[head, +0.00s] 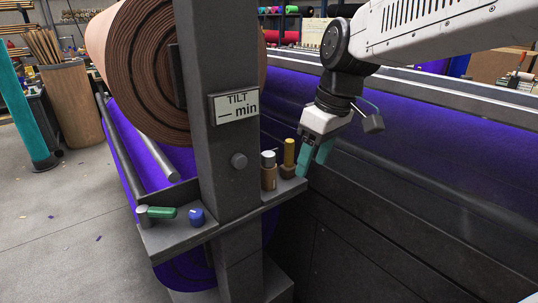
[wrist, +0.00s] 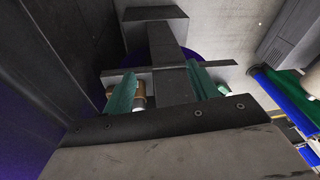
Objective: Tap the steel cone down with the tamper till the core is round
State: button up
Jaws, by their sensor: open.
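My gripper (head: 314,160), with teal fingers, is open and points down at the right end of a dark ledge. It also shows in the wrist view (wrist: 165,92), with the fingers wide apart. In the wrist view a brown and white piece (wrist: 139,93) shows beside the left finger, inside the gap. The core's roundness cannot be told.
The ledge (head: 178,238) runs around a grey post (head: 228,165) with a TILT sign. A green-handled piece (head: 162,212) and a blue cap (head: 196,216) lie at its left. A big brown felt roll (head: 150,75) hangs behind. A dark machine wall (head: 400,210) stands at the right.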

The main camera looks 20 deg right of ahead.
jog(key=w+n+y, duration=0.1)
jog(key=w+n, duration=0.2)
jog(key=w, duration=0.7)
jog(key=n+y, duration=0.1)
jog(key=n, duration=0.3)
send_over(270, 153)
jog(key=s+d, duration=0.1)
jog(key=d, duration=0.1)
notch_tip(270, 153, down, 4)
jog(key=shift+t, duration=0.3)
jog(key=x, duration=0.7)
jog(key=shift+f, duration=0.3)
jog(key=c, duration=1.2)
jog(key=shift+r, duration=1.4)
grip_shut()
jog(key=o, duration=1.2)
grip_release()
